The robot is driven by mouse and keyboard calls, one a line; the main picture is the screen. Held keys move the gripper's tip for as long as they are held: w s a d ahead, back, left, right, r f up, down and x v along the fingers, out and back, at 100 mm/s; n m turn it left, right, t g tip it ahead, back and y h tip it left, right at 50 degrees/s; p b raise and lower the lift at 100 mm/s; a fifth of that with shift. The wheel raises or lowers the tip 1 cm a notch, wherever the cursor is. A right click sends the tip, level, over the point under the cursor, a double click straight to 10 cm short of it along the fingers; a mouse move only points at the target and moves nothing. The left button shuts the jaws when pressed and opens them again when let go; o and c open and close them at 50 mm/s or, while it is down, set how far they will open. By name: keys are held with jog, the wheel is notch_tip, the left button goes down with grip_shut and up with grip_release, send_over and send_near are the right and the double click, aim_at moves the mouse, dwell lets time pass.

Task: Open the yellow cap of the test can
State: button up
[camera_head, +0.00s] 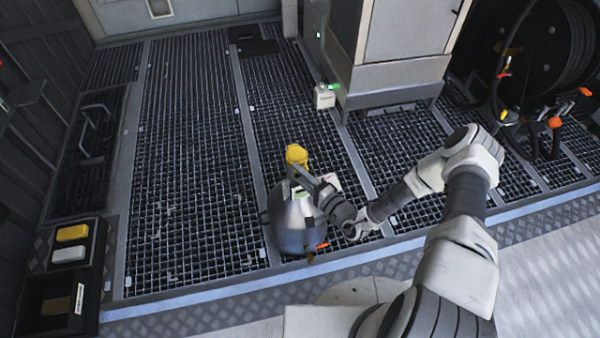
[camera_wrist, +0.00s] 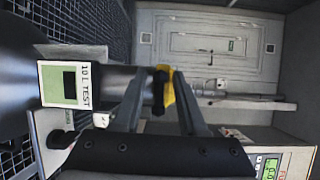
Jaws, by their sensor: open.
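The test can (camera_head: 290,225) is a grey metal vessel standing on the floor grating near its front edge. Its yellow cap (camera_head: 296,154) is at the top, just beyond my gripper (camera_head: 303,178). In the wrist view, the can's neck runs sideways from the label "10 L TEST" (camera_wrist: 70,85) to the yellow cap (camera_wrist: 168,88). My gripper (camera_wrist: 160,80) is open there, with one finger on each side of the cap's dark front part. I cannot tell whether the fingers touch it. The gripper and wrist hide part of the can's neck in the head view.
A grey cabinet (camera_head: 405,40) stands behind, with a small white box with a green light (camera_head: 325,97) beside it. A hose reel (camera_head: 560,50) is at the right. Yellow and white blocks (camera_head: 72,233) lie at the left. The grating (camera_head: 190,150) left of the can is clear.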

jog(key=c, duration=0.6)
grip_shut()
jog(key=shift+f, duration=0.1)
dwell(0.6)
